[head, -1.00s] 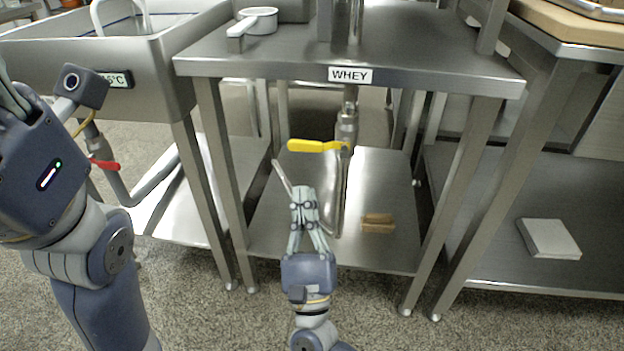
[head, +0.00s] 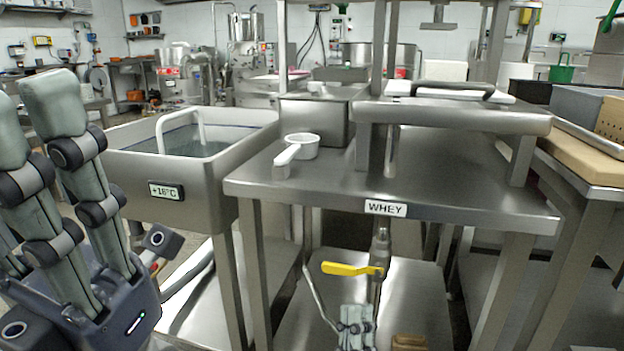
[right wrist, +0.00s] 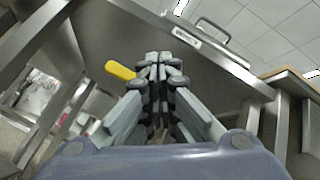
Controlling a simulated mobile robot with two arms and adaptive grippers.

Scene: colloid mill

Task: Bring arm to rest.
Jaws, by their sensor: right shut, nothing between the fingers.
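My right gripper (head: 356,312) is low in the middle of the head view, below the yellow valve handle (head: 352,269). Its fingers are shut and empty; its palm is below the picture. In the right wrist view the closed fingertips (right wrist: 160,62) meet just right of the yellow handle (right wrist: 120,70); I cannot tell whether they touch it. My left gripper (head: 35,115) is large at the left edge, fingers pointing up and apart, with nothing seen between them. It is partly cut off by the frame.
A steel table (head: 450,205) labelled WHEY stands ahead, with a white handled scoop (head: 301,147) on top. A steel basin (head: 245,140) is left of it. A brown block (head: 408,342) lies on the lower shelf. Another table with a tan board (head: 590,155) is at right.

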